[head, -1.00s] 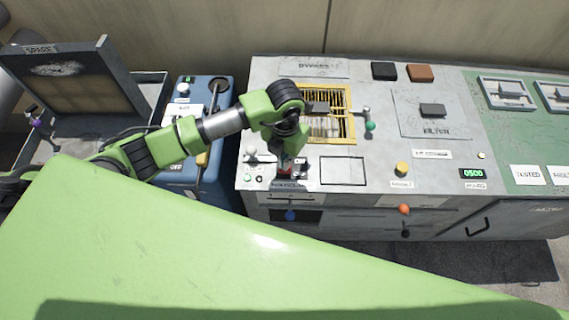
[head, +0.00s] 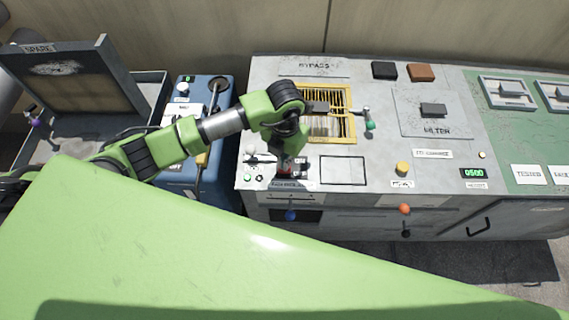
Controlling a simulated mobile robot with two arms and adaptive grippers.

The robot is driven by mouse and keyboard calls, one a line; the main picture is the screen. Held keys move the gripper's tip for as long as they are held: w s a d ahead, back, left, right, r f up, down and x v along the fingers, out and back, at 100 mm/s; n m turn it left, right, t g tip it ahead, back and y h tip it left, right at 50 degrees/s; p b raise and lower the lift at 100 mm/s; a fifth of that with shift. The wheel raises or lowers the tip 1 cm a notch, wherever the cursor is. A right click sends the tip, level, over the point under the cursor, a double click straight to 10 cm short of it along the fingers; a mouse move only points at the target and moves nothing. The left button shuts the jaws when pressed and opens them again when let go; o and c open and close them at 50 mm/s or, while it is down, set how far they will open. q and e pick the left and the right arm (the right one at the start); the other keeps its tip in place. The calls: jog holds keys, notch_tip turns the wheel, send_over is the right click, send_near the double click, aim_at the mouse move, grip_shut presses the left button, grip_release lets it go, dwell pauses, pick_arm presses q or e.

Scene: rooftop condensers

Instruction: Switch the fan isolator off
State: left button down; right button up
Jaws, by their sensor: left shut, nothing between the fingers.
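The fan isolator (head: 284,171) is a small red-and-dark switch at the front left of the grey bench top, above a label that seems to read as a fan isolator label (head: 290,185). My left gripper (head: 289,163) comes down over it from behind and hides most of it. The gripper is shut and empty, with its tip at or just above the switch. I cannot tell whether they touch, nor which way the switch points. Small ON/OFF marks (head: 300,167) show to the right of it. My right gripper is not in view.
A lever with a white knob (head: 250,151) is close left of the isolator. A yellow-framed grille (head: 347,101) and a green-knobbed lever (head: 369,125) lie behind and right. A blue unit (head: 209,93) stands left of the bench. The outlined rectangle (head: 343,171) is bare.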

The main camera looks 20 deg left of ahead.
pick_arm(q)
jog(key=shift+f+b, duration=0.7)
jog(key=shift+f, duration=0.25)
jog(key=shift+r, duration=0.2)
jog(key=shift+r+p, duration=2.55)
jog(key=shift+r, duration=0.85)
